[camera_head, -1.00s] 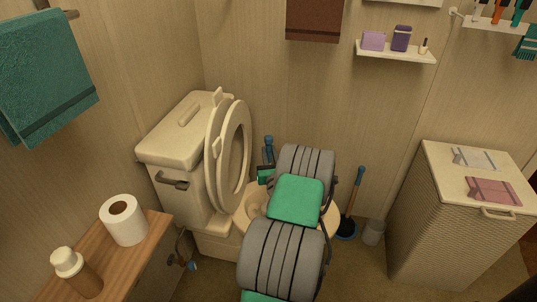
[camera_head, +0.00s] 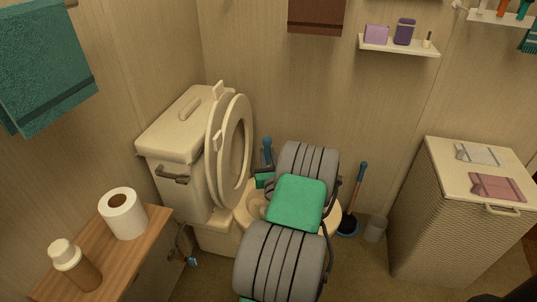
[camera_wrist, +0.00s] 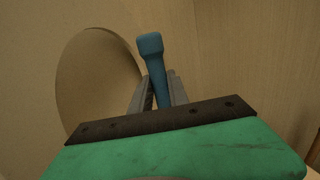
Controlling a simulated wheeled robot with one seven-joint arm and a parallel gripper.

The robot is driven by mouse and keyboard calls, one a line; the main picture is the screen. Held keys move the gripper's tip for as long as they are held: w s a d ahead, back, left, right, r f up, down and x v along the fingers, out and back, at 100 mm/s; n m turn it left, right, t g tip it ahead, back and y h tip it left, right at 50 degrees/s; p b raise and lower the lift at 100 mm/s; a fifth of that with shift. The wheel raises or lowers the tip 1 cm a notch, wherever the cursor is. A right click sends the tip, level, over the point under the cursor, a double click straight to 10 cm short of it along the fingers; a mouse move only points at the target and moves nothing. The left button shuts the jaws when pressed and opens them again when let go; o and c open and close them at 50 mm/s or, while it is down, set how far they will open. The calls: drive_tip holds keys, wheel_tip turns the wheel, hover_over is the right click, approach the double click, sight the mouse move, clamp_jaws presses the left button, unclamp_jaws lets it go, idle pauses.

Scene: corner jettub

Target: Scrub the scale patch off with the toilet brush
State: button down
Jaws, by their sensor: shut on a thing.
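My gripper (camera_wrist: 156,92) is shut on the blue handle of the toilet brush (camera_wrist: 152,62), which stands up between the fingers in the wrist view. In the head view the blue handle top (camera_head: 267,144) shows just beyond my arm, over the toilet bowl. The brush head is hidden. The toilet (camera_head: 247,198) has its lid and seat raised, and my arm covers much of the bowl. I cannot make out the scale patch in either view.
A hamper (camera_head: 450,225) is at the right. A wooden counter (camera_head: 135,240) at the left holds a paper roll (camera_head: 122,213) and a bottle (camera_head: 75,264).

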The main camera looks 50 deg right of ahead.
drive_tip(key=shift+w+d+r+p, duration=0.15)
drive_tip(key=shift+w+d+p, duration=0.2)
drive_tip(key=shift+d+p, duration=0.35)
drive_tip(key=shift+w+d+f, duration=0.1)
drive_tip(key=shift+d+f, duration=0.1)
drive_tip(key=shift+w+d+r+p, duration=0.1)
drive_tip(key=shift+w+d+p, duration=0.1)
drive_tip(key=shift+d+p, duration=0.25)
drive_tip(key=shift+w+d+r+p, duration=0.1)
drive_tip(key=shift+w+d+p, duration=0.1)
drive_tip(key=shift+d, duration=0.4)
drive_tip(key=shift+f, duration=0.1)
